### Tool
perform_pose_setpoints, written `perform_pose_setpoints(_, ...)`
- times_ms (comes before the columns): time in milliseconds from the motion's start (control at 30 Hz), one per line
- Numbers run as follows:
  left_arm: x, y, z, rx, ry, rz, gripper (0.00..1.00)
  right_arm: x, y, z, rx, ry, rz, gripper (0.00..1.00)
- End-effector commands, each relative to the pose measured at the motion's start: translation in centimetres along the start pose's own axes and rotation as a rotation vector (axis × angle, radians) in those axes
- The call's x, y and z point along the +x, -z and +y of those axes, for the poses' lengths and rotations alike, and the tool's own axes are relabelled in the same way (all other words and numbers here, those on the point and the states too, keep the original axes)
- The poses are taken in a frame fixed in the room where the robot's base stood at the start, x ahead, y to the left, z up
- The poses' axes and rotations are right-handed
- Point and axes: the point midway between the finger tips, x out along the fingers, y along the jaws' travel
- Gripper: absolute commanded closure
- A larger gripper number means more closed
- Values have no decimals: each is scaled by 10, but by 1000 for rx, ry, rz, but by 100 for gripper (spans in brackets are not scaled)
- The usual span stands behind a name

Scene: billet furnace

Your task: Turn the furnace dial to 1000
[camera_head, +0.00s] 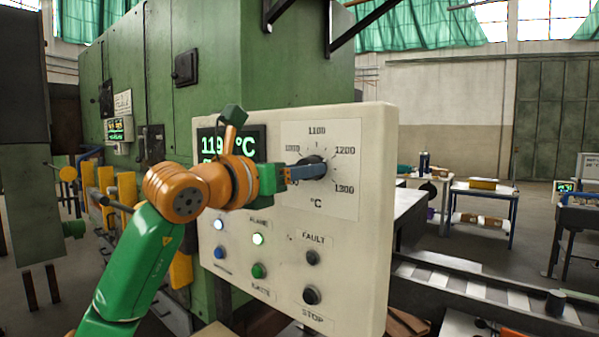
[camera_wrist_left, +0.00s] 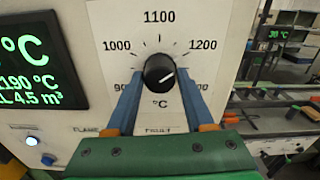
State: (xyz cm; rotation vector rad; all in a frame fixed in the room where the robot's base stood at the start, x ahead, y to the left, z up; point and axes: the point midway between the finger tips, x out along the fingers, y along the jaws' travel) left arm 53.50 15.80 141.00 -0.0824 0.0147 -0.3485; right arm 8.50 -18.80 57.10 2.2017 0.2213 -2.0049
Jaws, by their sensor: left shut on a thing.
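The black round furnace dial (camera_wrist_left: 159,71) sits on the cream control panel, with a scale of 900, 1000, 1100 and 1200 around it in the left wrist view. Its white pointer line points right and slightly up, near the 1200 side. In the head view the dial (camera_head: 319,160) is partly hidden by my fingers, and 1300 shows at its lower right. My left gripper (camera_head: 308,171) reaches it from the left. Its blue fingers (camera_wrist_left: 159,88) lie on both sides of the dial, shut on it. My right gripper is not in view.
A dark display (camera_wrist_left: 38,60) left of the dial reads about 1190 °C in green. Lamps and buttons, including a stop button (camera_head: 311,295), sit below on the cream panel (camera_head: 377,200). The green furnace body (camera_head: 300,75) stands behind. Tables stand at the right.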

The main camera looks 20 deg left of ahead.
Motion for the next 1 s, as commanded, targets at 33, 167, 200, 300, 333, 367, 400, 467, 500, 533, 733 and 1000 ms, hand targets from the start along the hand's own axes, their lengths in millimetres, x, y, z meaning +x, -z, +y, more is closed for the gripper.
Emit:
perform_pose_setpoints(33, 0, 0, 0, -28, 0, -3, 100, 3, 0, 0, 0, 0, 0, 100)
perform_pose_setpoints(167, 0, 1, 0, -129, 0, -4, 100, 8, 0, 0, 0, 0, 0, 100)
perform_pose_setpoints(200, 0, 1, 0, -165, 0, -4, 100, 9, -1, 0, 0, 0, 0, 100)
perform_pose_setpoints(300, 0, 1, 0, -259, 0, -4, 100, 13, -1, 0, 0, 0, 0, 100)
perform_pose_setpoints(333, 0, 1, 0, -288, 0, -5, 100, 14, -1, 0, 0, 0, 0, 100)
perform_pose_setpoints(367, 0, 0, 0, -317, 1, -5, 100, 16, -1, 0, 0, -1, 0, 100)
perform_pose_setpoints(400, 0, 0, 0, -355, 1, -5, 100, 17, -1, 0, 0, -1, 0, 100)
perform_pose_setpoints(467, 0, 0, 0, -412, 1, -5, 100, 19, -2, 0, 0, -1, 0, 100)
perform_pose_setpoints(500, 0, 0, 0, -451, 1, -6, 100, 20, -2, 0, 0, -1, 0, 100)
perform_pose_setpoints(533, 0, 0, 0, -479, 1, -6, 100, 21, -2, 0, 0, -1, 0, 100)
perform_pose_setpoints(733, 0, 0, 0, -670, 2, -5, 100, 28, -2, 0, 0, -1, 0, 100)
perform_pose_setpoints(1000, 0, 0, 0, -925, 3, -6, 100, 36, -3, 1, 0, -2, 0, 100)
